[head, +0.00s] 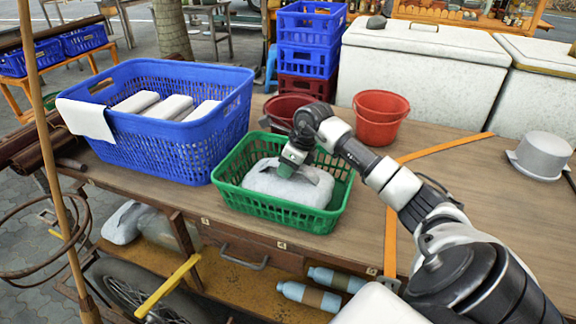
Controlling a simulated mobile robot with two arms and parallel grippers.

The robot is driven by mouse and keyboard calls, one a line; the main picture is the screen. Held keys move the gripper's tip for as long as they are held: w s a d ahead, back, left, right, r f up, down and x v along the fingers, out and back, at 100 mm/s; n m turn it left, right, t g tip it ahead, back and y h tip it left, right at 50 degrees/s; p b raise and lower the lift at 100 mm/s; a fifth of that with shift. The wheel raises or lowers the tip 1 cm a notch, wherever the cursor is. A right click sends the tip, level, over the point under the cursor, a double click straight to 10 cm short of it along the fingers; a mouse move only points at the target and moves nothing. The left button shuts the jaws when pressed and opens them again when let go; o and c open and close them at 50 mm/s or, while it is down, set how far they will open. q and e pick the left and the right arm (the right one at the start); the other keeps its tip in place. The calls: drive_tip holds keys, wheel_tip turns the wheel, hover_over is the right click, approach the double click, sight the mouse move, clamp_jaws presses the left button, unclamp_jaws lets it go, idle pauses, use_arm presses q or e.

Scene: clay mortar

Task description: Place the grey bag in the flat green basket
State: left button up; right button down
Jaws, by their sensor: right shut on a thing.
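The flat green basket (276,214) stands on the wooden cart top near its front edge, right of the large blue basket. The grey bag (292,189) lies inside the green basket, pale and lumpy, within its walls. My right gripper (290,168) reaches down into the basket from above and is shut on the top of the bag. The fingertips are partly hidden by the gripper body and the bag. My left gripper is not in view.
A blue basket (170,147) with white packs stands close on the left. A red bucket (379,118) and a dark red one (285,110) stand behind. A grey pot (541,154) sits at the right. White coolers (425,85) line the back. The table right of my arm is mostly clear.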

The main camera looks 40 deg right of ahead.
drive_tip(key=c, duration=0.8)
unclamp_jaws()
drive_tip(key=shift+r, duration=0.15)
drive_tip(key=v, duration=1.2)
drive_tip(key=shift+s, duration=0.1)
